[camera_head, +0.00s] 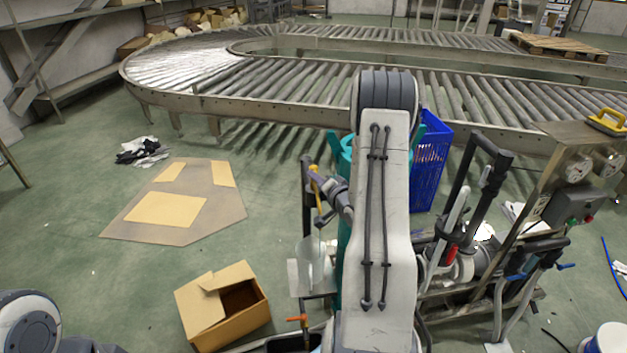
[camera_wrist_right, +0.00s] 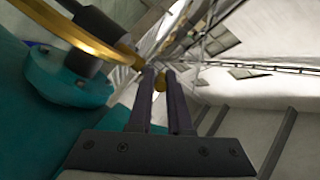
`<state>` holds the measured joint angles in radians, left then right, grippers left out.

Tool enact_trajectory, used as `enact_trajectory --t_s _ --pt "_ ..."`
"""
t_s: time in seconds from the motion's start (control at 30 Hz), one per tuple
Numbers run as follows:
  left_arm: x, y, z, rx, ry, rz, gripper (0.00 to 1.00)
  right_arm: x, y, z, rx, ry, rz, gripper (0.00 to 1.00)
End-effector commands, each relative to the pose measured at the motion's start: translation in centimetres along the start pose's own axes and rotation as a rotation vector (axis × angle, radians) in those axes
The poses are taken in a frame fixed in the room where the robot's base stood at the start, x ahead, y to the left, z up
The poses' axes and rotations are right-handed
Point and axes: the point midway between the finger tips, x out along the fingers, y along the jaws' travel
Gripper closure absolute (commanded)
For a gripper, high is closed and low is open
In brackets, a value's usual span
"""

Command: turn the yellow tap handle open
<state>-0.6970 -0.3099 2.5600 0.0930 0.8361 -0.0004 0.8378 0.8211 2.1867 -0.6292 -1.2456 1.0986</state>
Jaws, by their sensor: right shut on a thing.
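The yellow tap handle (camera_head: 317,183) shows in the head view just left of my right arm, beside the teal tank or pipe (camera_head: 345,240). In the right wrist view the handle (camera_wrist_right: 82,36) is a curved yellow bar by a teal flange at upper left. Its rounded end shows between the fingertips. My right gripper (camera_head: 323,193) is shut on the handle; its dark fingers also show in the right wrist view (camera_wrist_right: 161,88). My right arm hides much of the teal body. My left gripper is out of view.
A roller conveyor (camera_head: 230,100) curves across the back. A blue crate (camera_head: 432,165) stands behind my right arm. An open cardboard box (camera_head: 222,305) and flat cardboard (camera_head: 180,203) lie on the floor at left. Pipes and gauges (camera_head: 575,168) crowd the right.

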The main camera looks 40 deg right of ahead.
Motion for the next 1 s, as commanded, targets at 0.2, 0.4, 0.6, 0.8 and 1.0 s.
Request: enact_trajectory --t_s 0.2,0.4,0.6,0.8,1.0 --pt "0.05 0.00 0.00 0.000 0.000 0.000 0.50 0.04 0.16 -0.29 -0.005 -0.017 -0.012 1.00" --pt "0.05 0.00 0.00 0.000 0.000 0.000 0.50 0.07 0.11 -0.30 -0.007 -0.018 -0.014 1.00" --pt "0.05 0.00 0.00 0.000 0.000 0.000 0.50 0.09 0.07 -0.31 -0.007 -0.017 -0.015 0.64" --pt "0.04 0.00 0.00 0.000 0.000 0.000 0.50 0.08 0.03 -0.20 -0.007 -0.020 -0.015 0.53" --pt "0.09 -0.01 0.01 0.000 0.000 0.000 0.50 -0.25 0.08 -0.20 -0.006 -0.020 -0.015 0.53"
